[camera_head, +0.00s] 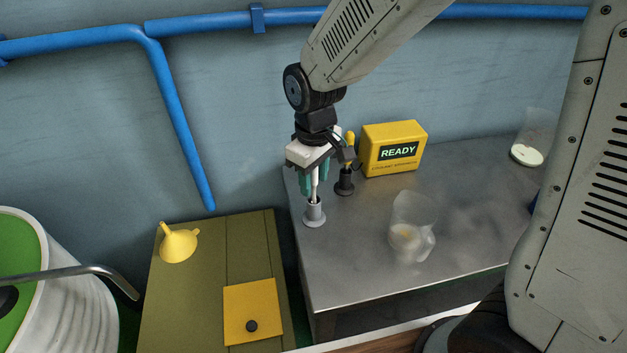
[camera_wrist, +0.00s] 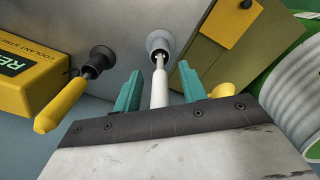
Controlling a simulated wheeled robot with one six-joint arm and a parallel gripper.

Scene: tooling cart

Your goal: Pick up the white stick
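The white stick (camera_head: 314,189) stands upright with its lower end in a grey round holder (camera_head: 314,215) near the left edge of the metal table. It also shows in the wrist view (camera_wrist: 160,88), pointing away from the camera into the holder (camera_wrist: 159,42). My gripper (camera_head: 313,184) is right above the holder, pointing down. Its two teal fingers (camera_wrist: 160,80) are apart, one on each side of the stick. A gap shows between the stick and each finger in the wrist view, so the gripper is open around it and not clamped.
A yellow-handled tool (camera_head: 350,150) stands in a dark holder (camera_head: 344,184) close by on the right. A yellow READY box (camera_head: 395,148), a clear jug (camera_head: 411,235) and another clear container (camera_head: 528,145) share the metal table (camera_head: 350,265). A yellow funnel (camera_head: 179,243) lies on the olive cabinet (camera_head: 185,310).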

